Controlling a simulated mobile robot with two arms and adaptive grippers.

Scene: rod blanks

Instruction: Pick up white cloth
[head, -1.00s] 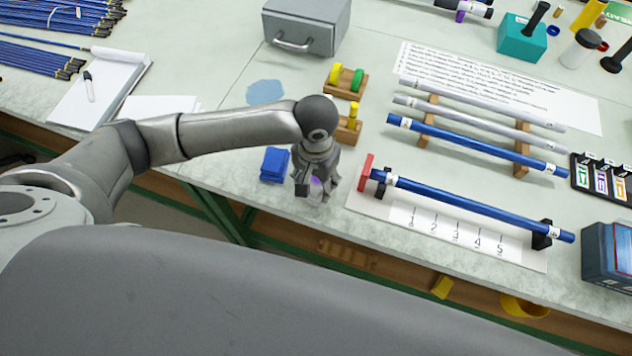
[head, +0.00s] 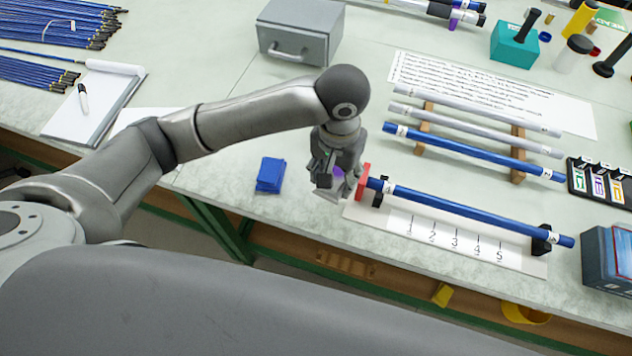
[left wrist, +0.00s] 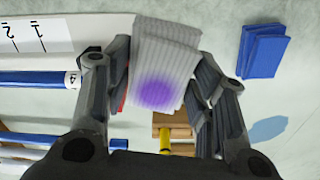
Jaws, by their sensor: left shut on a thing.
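The white cloth (left wrist: 165,42) is a folded, ribbed pad with a purple stain, between the fingers of my left gripper (left wrist: 160,80) in the left wrist view. My left gripper (head: 336,187) is shut on it. In the head view, the fingers hide most of the cloth, and a bit of purple shows between them. The gripper is just left of the red stop at the end of the measuring board and seems to be above the table. A folded blue cloth (head: 270,175) lies on the table to its left; it also shows in the left wrist view (left wrist: 262,50). My right gripper is not in view.
A blue rod (head: 470,212) rests on black supports over the numbered board (head: 410,222), beside the red stop (head: 363,182). More rods lie on a wooden rack (head: 519,165) behind. A grey metal box (head: 300,30) stands farther back. The table's front edge is close.

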